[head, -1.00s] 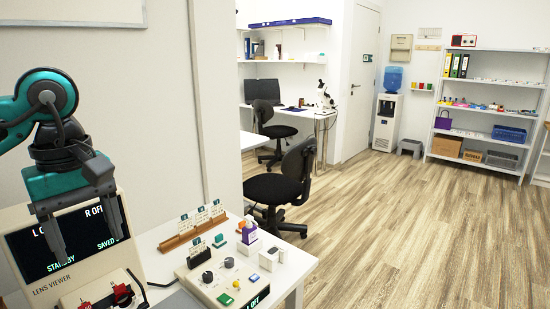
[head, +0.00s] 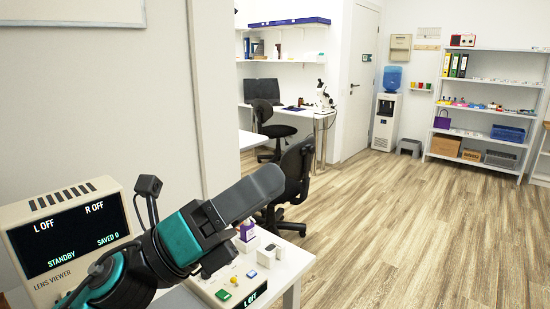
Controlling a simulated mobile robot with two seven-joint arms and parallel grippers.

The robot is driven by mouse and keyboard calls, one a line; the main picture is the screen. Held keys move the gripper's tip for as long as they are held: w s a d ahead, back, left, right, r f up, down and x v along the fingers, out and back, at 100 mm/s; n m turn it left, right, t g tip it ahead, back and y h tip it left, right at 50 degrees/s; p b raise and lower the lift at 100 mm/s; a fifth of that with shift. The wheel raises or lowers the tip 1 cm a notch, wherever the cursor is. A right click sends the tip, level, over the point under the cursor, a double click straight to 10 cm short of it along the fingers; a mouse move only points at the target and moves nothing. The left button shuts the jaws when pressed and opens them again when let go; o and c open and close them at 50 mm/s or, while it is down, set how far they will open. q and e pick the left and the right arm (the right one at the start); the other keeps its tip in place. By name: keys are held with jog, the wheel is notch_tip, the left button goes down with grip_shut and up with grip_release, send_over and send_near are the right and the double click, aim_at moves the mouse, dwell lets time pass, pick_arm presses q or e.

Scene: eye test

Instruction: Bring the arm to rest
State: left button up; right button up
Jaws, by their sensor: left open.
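My left gripper (head: 248,212) is in the lower middle of the head view, on a teal and black arm that comes in from the lower left. It is open and empty, with its dark grey fingers pointing up and to the right. It is in front of the white bench and hides part of it. I cannot tell how far above the bench it is. My right gripper is not in view.
A lens viewer (head: 70,270) reading "L OFF", "R OFF" stands at left. A control box (head: 213,287) with coloured buttons and a purple-labelled bottle (head: 247,230) are near the gripper. A black chair (head: 297,172) stands behind. Floor (head: 420,220) at right is clear.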

pick_arm(q)
jog(key=w+a+f+n+t+y, duration=0.4)
jog(key=a+f+n+y, duration=0.5)
jog(key=n, duration=0.6)
jog(key=w+a+f+n+t+y, duration=0.2)
jog(key=a+f+n+t+y, duration=0.4)
jog(key=n+y, duration=0.7)
jog(key=s+a+f+n+g, duration=0.2)
jog(key=s+f+n+g, duration=0.15)
jog(key=f, duration=0.35)
jog(key=s+a+f+n+g, duration=0.1)
jog(key=s+f+n+g, duration=0.2)
jog(key=s+f+n, duration=0.3)
jog(key=s+a+f+n+g, duration=0.1)
jog(key=s+f+n+g, duration=0.2)
jog(key=s+f+g, duration=0.8)
jog(key=w+d+f+t+b, duration=0.1)
jog(key=w+f+t+b, duration=0.1)
jog(key=f+t, duration=0.3)
jog(key=w+d+f+t+h+b, duration=0.1)
jog(key=w+d+f+t+b, duration=0.1)
jog(key=f+t, duration=0.3)
notch_tip(320, 180, down, 3)
jog(key=shift+w+r+b, duration=0.2)
jog(key=shift+w+b, duration=0.3)
jog(key=shift+w, duration=0.15)
jog(key=shift+m+t, duration=0.25)
